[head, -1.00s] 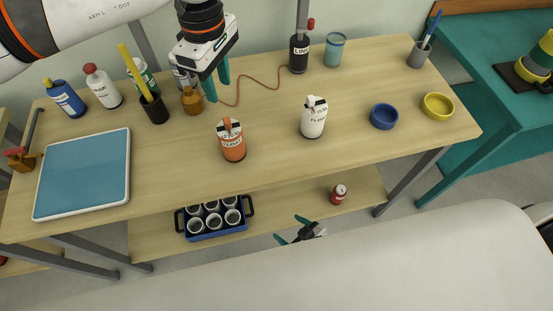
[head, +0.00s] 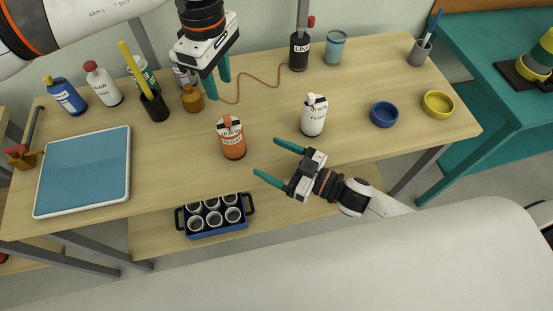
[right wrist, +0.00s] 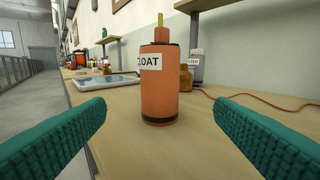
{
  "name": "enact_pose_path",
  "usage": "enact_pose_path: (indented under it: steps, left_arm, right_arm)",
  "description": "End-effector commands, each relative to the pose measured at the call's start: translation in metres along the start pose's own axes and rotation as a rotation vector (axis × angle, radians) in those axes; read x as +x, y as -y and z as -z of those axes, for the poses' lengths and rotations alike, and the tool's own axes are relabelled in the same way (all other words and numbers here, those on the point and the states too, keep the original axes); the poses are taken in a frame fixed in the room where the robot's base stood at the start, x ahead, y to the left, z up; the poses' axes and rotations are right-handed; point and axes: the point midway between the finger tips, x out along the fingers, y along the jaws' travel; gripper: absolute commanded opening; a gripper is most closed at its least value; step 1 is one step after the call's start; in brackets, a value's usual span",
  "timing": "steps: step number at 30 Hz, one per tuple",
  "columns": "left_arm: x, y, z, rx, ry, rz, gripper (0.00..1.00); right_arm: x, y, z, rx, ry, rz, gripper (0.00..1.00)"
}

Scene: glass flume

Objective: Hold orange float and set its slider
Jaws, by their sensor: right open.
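The orange float (head: 233,142) stands upright on the wooden table, an orange cylinder with a white label, a black band and an orange slider on top. It also shows in the right wrist view (right wrist: 160,85), centred between the fingers and beyond their tips. My right gripper (head: 266,160) is open and empty at the table's front edge, to the right of and nearer than the float, fingers pointing left. Its green fingers show in the right wrist view (right wrist: 160,125). My left gripper (head: 218,84) is open and empty above the back of the table, its fingers pointing down.
A white float (head: 313,118) stands to the right of the orange one. An amber bottle (head: 192,99) and a red cord (head: 262,84) are behind it. A blue-topped tray (head: 85,172) lies at left. Blue (head: 384,115) and yellow (head: 438,104) bowls are at right.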

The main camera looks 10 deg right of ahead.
Motion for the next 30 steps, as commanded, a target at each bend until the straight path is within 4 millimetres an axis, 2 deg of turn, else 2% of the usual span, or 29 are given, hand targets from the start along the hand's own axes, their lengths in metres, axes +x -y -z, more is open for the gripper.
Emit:
enact_pose_path:
  steps: [12,18,24,30]
  left_arm:
    - [0.0,0.0,0.0,0.0,0.0,0.0,0.36]
    - [0.0,0.0,0.0,0.0,0.0,0.0,0.36]
    - [0.0,0.0,0.0,0.0,0.0,0.0,0.36]
    - [0.0,0.0,0.0,0.0,0.0,0.0,0.36]
  right_arm:
    - [0.073,0.0,-0.001,0.0,0.003,0.001,0.77]
    - [0.102,0.0,0.0,0.001,0.002,0.001,0.77]
    - [0.114,-0.001,0.0,0.001,0.0,0.0,0.77]
    - [0.115,-0.001,0.0,0.001,0.0,0.0,0.77]
